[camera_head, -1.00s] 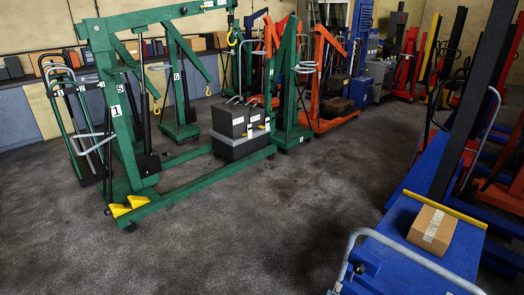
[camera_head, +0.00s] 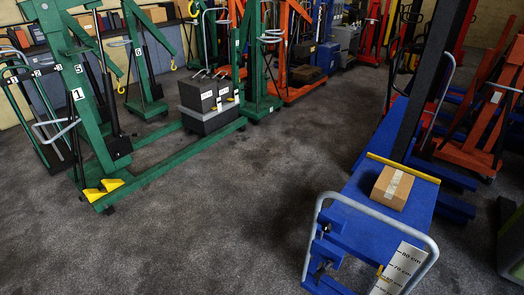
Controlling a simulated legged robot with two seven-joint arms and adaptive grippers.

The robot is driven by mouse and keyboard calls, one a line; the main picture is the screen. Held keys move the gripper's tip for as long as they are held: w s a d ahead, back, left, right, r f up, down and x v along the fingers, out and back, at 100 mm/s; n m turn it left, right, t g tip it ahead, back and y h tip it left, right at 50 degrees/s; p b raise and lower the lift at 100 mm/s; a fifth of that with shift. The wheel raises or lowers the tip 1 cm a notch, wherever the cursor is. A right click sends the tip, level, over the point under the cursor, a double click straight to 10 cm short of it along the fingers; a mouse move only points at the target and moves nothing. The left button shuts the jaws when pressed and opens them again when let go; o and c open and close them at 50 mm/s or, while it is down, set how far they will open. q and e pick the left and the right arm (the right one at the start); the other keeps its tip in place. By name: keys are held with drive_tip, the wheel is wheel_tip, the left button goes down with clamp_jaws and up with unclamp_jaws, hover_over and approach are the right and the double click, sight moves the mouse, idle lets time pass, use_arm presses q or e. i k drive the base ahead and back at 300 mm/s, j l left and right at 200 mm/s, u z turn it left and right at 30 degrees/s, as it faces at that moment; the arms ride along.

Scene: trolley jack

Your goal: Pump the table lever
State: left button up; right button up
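A blue lift table (camera_head: 360,222) stands at the lower right, with a grey tubular handle (camera_head: 304,240) around its near end. A cardboard box (camera_head: 392,187) with a pale tape strip rests on the table top, by a yellow bar (camera_head: 404,167). A white height scale (camera_head: 398,270) with cm marks shows at the near end, cut by the lower edge. Small dark parts (camera_head: 320,268) sit low beside the handle; I cannot tell whether one is the pump lever. Neither of my grippers is in view.
A green hoist crane (camera_head: 95,120) with yellow feet stands at the left. A dark crate-like block (camera_head: 208,100) sits between green cranes. Orange and blue lifting gear lines the back and right. The grey floor in the middle is clear.

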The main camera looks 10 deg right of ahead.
sight(321, 271)
drive_tip(key=k+l+u, duration=0.15)
drive_tip(key=k+l, duration=1.1)
drive_tip(key=l, duration=0.15)
drive_tip(key=k+l+u, duration=0.2)
drive_tip(key=k+l, duration=1)
drive_tip(key=k, duration=0.15)
drive_tip(key=i+l, duration=0.4)
drive_tip(key=i, duration=0.2)
drive_tip(key=i+l, duration=0.4)
drive_tip(key=i, duration=0.15)
drive_tip(key=i+l, duration=0.4)
drive_tip(key=i, duration=0.2)
drive_tip(key=i+l, duration=0.4)
drive_tip(key=i, duration=0.15)
drive_tip(key=z, duration=0.05)
